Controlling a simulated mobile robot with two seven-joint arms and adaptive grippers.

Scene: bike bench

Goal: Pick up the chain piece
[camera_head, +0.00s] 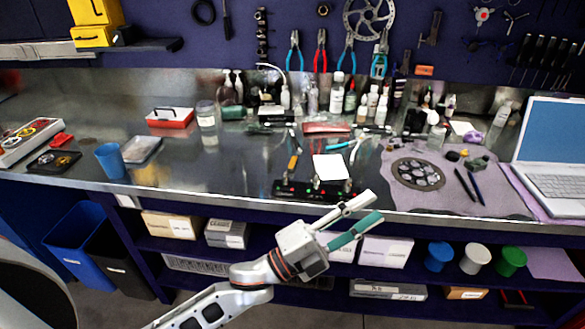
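I cannot make out the chain piece with certainty. A round dark toothed part (418,174) lies on the grey cloth (400,202) at the right of the metal bench, with small dark parts (476,163) beyond it. My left gripper (375,205) reaches in from below and is in front of the bench's front edge in the picture. Its grey and teal fingers are apart with nothing visible between them. It is apart from the toothed part, to its lower left. My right gripper is not in view.
A dark strip with red and green spots (296,190) and a white card (330,168) sit near the front edge. A laptop (555,145) stands at right, a blue cup (110,160) at left. Bottles (338,92) line the back. Bench left of centre is mostly clear.

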